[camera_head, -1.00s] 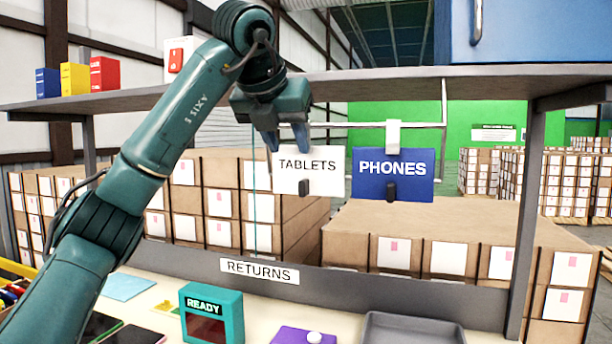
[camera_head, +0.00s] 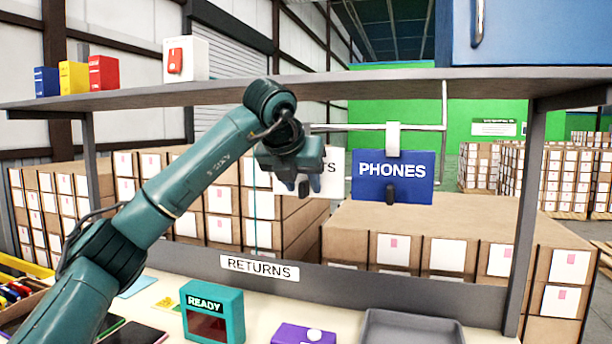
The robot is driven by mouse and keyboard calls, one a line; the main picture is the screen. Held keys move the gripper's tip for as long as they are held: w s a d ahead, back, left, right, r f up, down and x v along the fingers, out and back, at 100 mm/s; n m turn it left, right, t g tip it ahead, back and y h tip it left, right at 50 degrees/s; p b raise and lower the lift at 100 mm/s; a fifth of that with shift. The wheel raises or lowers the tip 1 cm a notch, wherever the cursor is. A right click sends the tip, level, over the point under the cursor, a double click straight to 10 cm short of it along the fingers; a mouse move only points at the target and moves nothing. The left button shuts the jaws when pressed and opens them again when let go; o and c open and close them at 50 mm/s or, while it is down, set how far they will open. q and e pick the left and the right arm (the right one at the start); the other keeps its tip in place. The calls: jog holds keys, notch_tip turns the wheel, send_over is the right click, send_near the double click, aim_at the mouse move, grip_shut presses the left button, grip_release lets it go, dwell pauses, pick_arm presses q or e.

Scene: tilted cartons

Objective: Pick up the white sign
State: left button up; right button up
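The white sign (camera_head: 335,177) with TABLETS on it hangs from the rail, left of the blue PHONES sign (camera_head: 393,180). Most of its lettering is hidden behind my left gripper (camera_head: 302,186). A dark knob (camera_head: 304,191) on the lower part of the white sign shows between the fingertips. My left gripper points down in front of the sign, its two fingers apart on either side of the knob. Whether they touch it I cannot tell. My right gripper is not in view.
A grey shelf (camera_head: 400,86) runs above the signs, with small coloured boxes at its left end. Below, the counter carries a teal READY box (camera_head: 212,312), a purple box (camera_head: 303,335) and a grey tray (camera_head: 410,328). A RETURNS ledge (camera_head: 360,287) crosses in front.

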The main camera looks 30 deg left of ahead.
pick_arm(q)
jog(key=shift+c, duration=0.4)
grip_shut()
jog(key=shift+s+r, duration=0.1)
jog(key=shift+r, duration=0.05)
